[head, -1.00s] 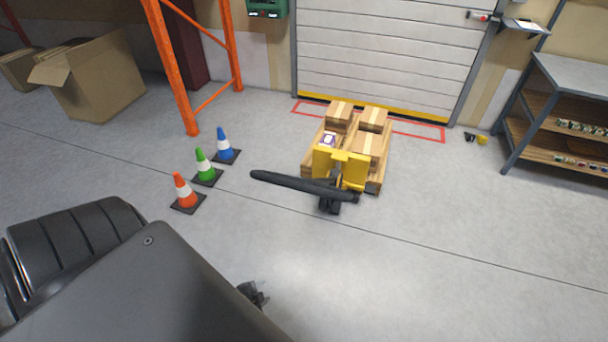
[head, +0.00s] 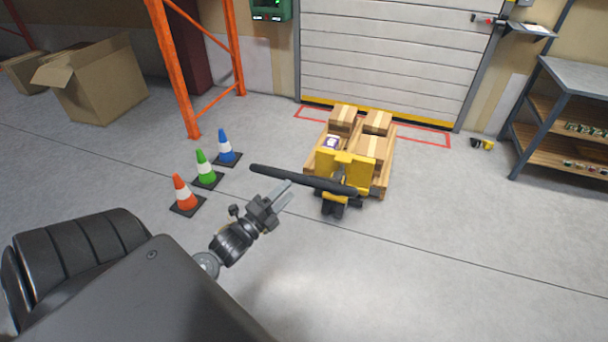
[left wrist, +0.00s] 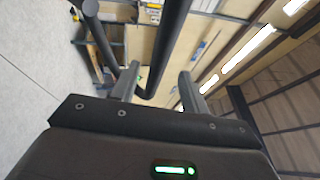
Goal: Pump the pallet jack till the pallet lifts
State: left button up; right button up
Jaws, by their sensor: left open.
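The yellow pallet jack (head: 361,172) stands in front of the roll-up door with its long black handle (head: 290,176) sticking out to the left. A wooden pallet (head: 384,156) with several cardboard boxes sits over its forks; whether it is off the floor I cannot tell. My left gripper (head: 284,195) is open and empty, just below the handle's left half in the head view. In the left wrist view the black handle (left wrist: 170,45) passes beyond and between the open fingers (left wrist: 157,85); I see no grip on it. My right gripper is not in view.
Red, green and blue cones (head: 205,169) stand left of the handle. An orange rack upright (head: 174,75) and an open cardboard box (head: 95,85) are behind them. A shelf unit (head: 570,115) stands at right.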

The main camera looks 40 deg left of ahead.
pick_arm(q)
jog(key=p+x, duration=0.1)
jog(key=x, duration=0.7)
jog(key=shift+p, duration=0.3)
jog(key=shift+f, duration=0.1)
grip_shut()
